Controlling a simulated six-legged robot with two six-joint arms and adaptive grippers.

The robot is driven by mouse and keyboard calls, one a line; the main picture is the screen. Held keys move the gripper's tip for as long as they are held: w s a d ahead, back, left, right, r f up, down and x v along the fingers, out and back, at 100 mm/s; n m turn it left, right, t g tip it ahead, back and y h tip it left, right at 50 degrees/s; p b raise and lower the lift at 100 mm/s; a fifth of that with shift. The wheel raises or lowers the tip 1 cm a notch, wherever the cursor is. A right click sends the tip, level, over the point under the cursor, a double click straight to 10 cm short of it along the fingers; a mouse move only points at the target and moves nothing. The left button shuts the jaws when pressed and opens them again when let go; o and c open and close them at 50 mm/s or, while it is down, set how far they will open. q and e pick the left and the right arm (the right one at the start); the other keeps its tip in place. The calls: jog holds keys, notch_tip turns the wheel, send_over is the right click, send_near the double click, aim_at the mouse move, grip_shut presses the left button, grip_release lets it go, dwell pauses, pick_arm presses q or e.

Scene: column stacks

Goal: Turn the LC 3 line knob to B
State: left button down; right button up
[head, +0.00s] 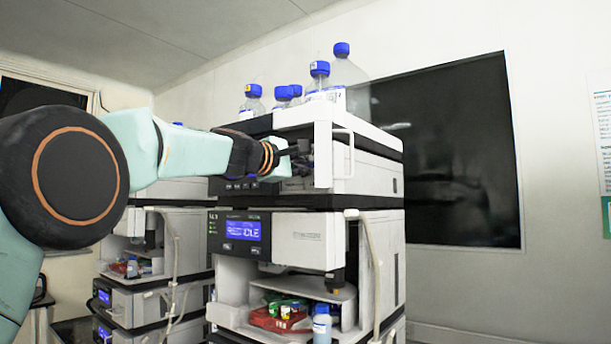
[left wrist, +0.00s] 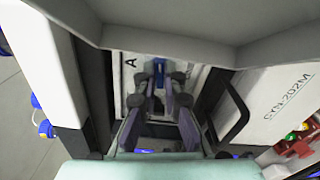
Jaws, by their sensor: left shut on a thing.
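The LC 3 stack stands in the middle of the head view, with its lit blue display (head: 240,230) reading what looks like IDLE. My left gripper (head: 303,158) reaches in from the left to the upper module's front. In the left wrist view my left gripper (left wrist: 160,100) is shut on the line knob (left wrist: 158,72), a narrow blue piece between the fingertips. A letter A label (left wrist: 131,63) shows to the left of the knob. The B mark is hidden. The knob is hidden behind the gripper in the head view. My right gripper is not in view.
Several blue-capped bottles (head: 341,75) stand on top of the stack. A white frame handle (head: 345,150) and a hanging tube (head: 371,255) are close right of the gripper. Below is an open bay with a red tray (head: 277,320). Another stack (head: 130,300) stands behind left.

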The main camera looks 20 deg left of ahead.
pick_arm(q)
jog(key=shift+f+m+b, duration=0.15)
jog(key=shift+m+b, duration=0.25)
jog(key=shift+m, duration=0.7)
jog(key=shift+d+f, duration=0.1)
jog(key=c, duration=1.7)
grip_release()
jog(key=shift+c, duration=0.2)
jog(key=shift+s+r, duration=0.2)
jog(key=shift+r, duration=0.05)
jog(key=shift+s+a, duration=0.3)
jog(key=v, duration=0.7)
jog(key=shift+d, duration=0.2)
